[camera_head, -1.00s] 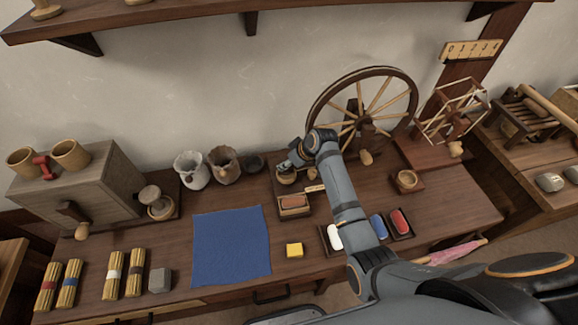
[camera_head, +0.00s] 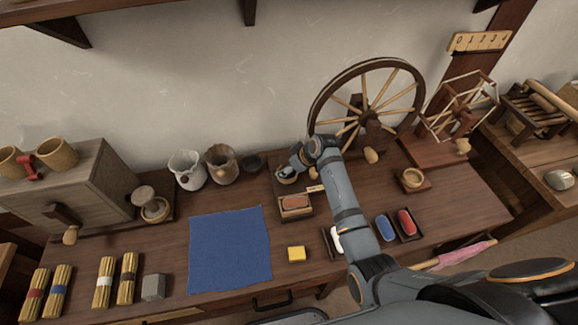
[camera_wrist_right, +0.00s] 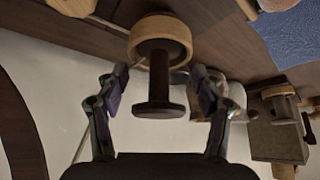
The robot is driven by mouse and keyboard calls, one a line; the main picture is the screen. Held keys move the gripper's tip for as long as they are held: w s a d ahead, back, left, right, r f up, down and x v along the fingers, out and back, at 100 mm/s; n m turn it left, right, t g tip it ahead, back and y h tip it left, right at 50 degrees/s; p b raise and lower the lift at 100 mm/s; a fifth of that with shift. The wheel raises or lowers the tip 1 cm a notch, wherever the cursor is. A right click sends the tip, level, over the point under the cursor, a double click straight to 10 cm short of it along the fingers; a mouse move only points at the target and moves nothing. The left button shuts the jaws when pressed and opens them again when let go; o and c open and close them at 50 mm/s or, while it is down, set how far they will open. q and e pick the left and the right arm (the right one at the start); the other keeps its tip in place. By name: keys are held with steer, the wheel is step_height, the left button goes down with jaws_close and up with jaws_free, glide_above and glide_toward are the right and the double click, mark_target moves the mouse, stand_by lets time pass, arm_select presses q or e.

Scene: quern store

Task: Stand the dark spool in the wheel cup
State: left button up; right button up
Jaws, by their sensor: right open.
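The dark spool (camera_wrist_right: 159,78) stands in a round pale wooden cup (camera_wrist_right: 160,33), seen upside down in the right wrist view. Its lower end is hidden inside the cup. My right gripper (camera_wrist_right: 161,85) is open, with one finger on each side of the spool and a visible gap to each. In the head view my right gripper (camera_head: 291,167) is over this cup (camera_head: 286,181), left of the spinning wheel (camera_head: 368,110), and mostly hides the spool. A second wooden cup (camera_head: 412,178) sits on a small square base right of the wheel. My left gripper is not in view.
A wooden box with a brown block (camera_head: 295,203) lies just in front of the cup. White, blue (camera_head: 386,228) and red (camera_head: 406,223) rolls lie near my forearm. A blue cloth (camera_head: 229,250), yellow block (camera_head: 296,254) and jars (camera_head: 188,170) are to the left.

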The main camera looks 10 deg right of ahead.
steer(key=shift+w+r, duration=0.1)
steer(key=shift+r, duration=0.25)
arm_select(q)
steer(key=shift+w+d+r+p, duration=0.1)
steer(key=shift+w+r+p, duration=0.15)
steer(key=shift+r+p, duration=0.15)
arm_select(e)
steer(key=v, duration=1.2)
